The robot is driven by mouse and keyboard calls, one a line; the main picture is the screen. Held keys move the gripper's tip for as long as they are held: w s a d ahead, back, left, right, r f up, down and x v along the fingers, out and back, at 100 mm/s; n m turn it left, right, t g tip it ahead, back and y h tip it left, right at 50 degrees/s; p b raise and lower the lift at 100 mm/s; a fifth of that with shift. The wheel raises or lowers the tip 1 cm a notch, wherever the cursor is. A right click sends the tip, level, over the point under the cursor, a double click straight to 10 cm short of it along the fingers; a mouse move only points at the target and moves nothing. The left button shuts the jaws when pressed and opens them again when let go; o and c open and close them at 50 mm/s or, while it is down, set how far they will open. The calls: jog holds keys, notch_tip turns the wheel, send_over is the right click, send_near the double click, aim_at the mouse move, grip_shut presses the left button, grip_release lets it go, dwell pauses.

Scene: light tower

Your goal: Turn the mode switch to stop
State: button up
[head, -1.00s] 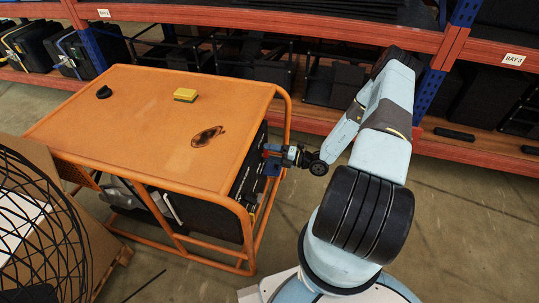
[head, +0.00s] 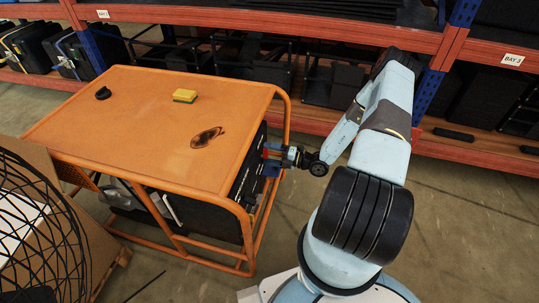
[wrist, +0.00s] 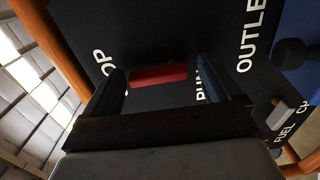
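The mode switch (wrist: 158,75) is a red bar-shaped handle on the generator's black panel (wrist: 165,25). In the wrist view it lies nearly level in the picture, between a partly hidden label ending in "OP" on the left and a partly covered "RUN" label below right. My gripper (wrist: 160,88) is open, with one finger beyond each end of the red handle. Narrow dark gaps seem to remain at both ends; I cannot tell whether either finger touches. In the head view my gripper (head: 268,160) is at the panel side of the orange generator (head: 150,120), which hides the switch.
An "OUTLET"-like label, a blue part (wrist: 300,65) with a dark knob, and a grey lever (wrist: 280,115) near "FUEL" lie right of the switch. A yellow sponge (head: 185,96) and sunglasses (head: 206,137) lie on top. Orange frame tubes border the panel.

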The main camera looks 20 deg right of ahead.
jog(key=shift+o, duration=0.3)
jog(key=shift+s, duration=0.1)
jog(key=v, duration=1.3)
jog(key=shift+d, duration=0.3)
jog(key=shift+s, duration=0.15)
jog(key=a+r+n+g+h, duration=0.2)
jog(key=a+r+n+g, duration=0.15)
jog(key=r+n, duration=0.6)
jog(key=s+a+r+n+g+h, duration=0.15)
jog(key=r+n+g, duration=0.35)
jog(key=r, duration=0.7)
jog(key=a+r+n+g+h, duration=0.2)
jog(key=a+r+n+g, duration=0.1)
jog(key=r+n, duration=0.7)
jog(key=s+a+r+n+t+h, duration=0.2)
jog(key=s+r+n+t+h, duration=0.1)
jog(key=s+r+n, duration=0.6)
jog(key=s+a+r+n+t+h, duration=0.3)
jog(key=s+r+n+h, duration=0.3)
jog(key=r, duration=1)
jog(key=shift+s+n+t, duration=0.55)
jog(key=shift+s+n, duration=1.2)
jog(key=shift+s, duration=0.6)
